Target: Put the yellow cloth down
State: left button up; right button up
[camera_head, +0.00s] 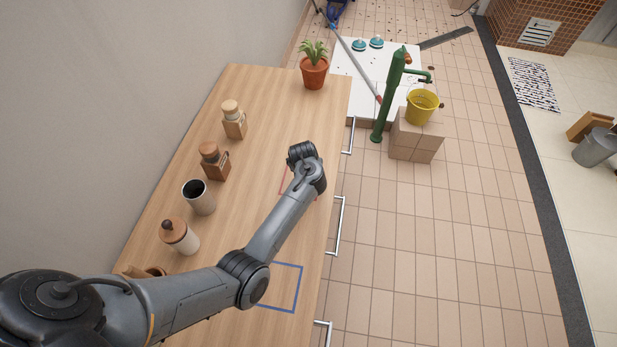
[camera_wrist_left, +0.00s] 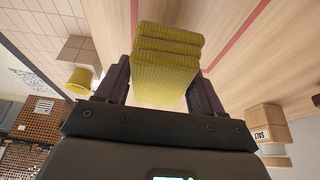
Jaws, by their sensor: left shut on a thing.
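The yellow cloth (camera_wrist_left: 166,65) is folded in thick layers and sits between the two fingers of my left gripper (camera_wrist_left: 162,85) in the left wrist view. The gripper is shut on it. The wood counter and a red outline (camera_wrist_left: 238,38) show beyond the cloth; I cannot tell whether the cloth touches the counter. In the head view my left arm reaches over the wooden counter (camera_head: 255,110), and its wrist hides the gripper and the cloth. Part of the red outline (camera_head: 283,180) shows beside the wrist. My right gripper is in neither view.
A blue square outline (camera_head: 299,290) lies on the counter nearer me. Jars and a cup (camera_head: 199,198) line the wall side. A potted plant (camera_head: 314,66) stands at the far end. The counter between the jars and my wrist is clear.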

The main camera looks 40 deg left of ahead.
pick_arm(q)
jog(key=shift+f+b, duration=0.6)
jog(key=shift+f, duration=1.3)
jog(key=shift+f, duration=0.1)
jog(key=o, duration=0.8)
jog(key=shift+f, duration=0.1)
jog(key=shift+o, duration=1)
jog(key=shift+s, duration=0.1)
